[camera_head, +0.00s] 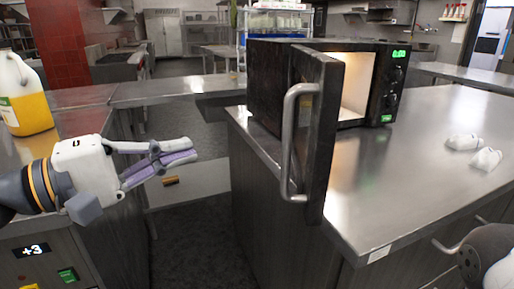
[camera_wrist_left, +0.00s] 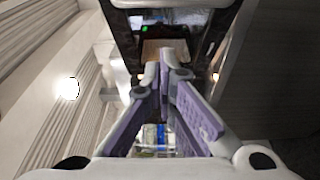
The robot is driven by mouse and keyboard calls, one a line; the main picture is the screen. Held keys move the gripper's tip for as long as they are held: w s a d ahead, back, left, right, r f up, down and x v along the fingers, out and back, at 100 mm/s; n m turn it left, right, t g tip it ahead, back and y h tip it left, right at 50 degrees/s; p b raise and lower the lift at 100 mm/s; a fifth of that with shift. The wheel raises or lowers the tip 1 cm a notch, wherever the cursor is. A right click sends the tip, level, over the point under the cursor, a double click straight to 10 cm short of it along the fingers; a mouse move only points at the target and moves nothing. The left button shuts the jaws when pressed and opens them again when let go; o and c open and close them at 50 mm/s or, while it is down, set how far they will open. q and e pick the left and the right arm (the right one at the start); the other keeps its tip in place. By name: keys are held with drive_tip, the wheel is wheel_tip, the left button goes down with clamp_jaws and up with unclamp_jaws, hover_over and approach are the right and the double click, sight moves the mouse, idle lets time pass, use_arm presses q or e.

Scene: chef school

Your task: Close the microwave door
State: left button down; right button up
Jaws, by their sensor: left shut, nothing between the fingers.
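The black microwave (camera_head: 268,85) stands on a steel counter in the head view, its lit inside showing. Its dark door (camera_head: 318,150) stands wide open, swung toward me on the left side. The door's long silver handle (camera_head: 289,140) faces left. My left gripper (camera_head: 192,150) is left of the door, over the gap between counters. Its purple-padded fingers point right, toward the door but clearly apart from it. They are shut and empty, and also show in the left wrist view (camera_wrist_left: 165,65). My right gripper's fingers are not in view.
The steel counter (camera_head: 420,190) has bare room in front of the microwave. Two small white objects (camera_head: 465,143) lie at its right. A jug of yellow liquid (camera_head: 27,105) stands on the left counter. Part of my right arm shows at the lower right.

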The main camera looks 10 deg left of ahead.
sight(292, 118)
use_arm(q)
drive_tip(key=s+d+x, duration=0.2)
drive_tip(key=x, duration=1)
drive_tip(key=shift+f+b, duration=0.25)
drive_tip(key=shift+b, duration=0.1)
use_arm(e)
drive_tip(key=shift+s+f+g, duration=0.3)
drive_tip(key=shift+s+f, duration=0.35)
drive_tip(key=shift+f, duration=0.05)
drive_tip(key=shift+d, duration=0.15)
